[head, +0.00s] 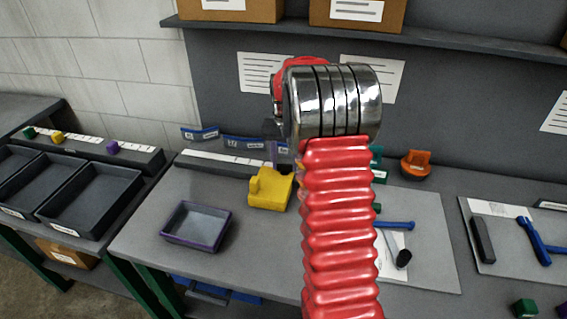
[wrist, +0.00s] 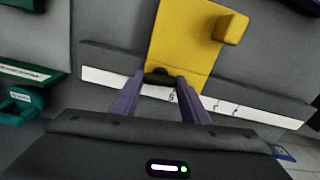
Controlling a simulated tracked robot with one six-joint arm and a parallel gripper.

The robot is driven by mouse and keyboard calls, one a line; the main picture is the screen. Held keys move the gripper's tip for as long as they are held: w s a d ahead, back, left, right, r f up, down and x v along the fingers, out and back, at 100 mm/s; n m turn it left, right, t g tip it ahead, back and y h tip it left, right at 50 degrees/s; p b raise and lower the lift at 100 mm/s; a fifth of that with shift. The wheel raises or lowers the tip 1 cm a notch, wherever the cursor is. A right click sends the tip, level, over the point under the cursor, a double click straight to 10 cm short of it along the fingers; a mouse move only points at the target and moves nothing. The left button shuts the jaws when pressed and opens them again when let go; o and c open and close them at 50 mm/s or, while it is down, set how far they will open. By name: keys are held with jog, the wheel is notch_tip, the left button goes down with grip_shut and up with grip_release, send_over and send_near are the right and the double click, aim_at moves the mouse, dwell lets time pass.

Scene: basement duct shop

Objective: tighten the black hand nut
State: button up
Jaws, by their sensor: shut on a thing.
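The black hand nut (wrist: 158,74) shows in the wrist view at the near edge of the yellow block (wrist: 185,45). My gripper (wrist: 160,83) has two purple fingers, one on each side of the nut, and is shut on it. The fingers cover part of the nut, so its thread and seating cannot be seen. In the head view the yellow block (head: 270,189) stands on the bench left of my red arm. My arm hides most of the gripper there, and I cannot make out the nut.
A purple-rimmed tray (head: 196,224) sits on the bench at front left. An orange object (head: 416,163) stands at the back right. A blue-handled tool (head: 394,225) lies on the pale mat (head: 435,260). Dark bins (head: 90,208) stand on the left bench. A shelf (head: 440,38) runs above.

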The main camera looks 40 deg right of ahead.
jog(key=shift+m, duration=0.7)
jog(key=o, duration=1.1)
jog(key=shift+c, duration=0.2)
notch_tip(320, 180, up, 14)
jog(key=shift+f, duration=0.15)
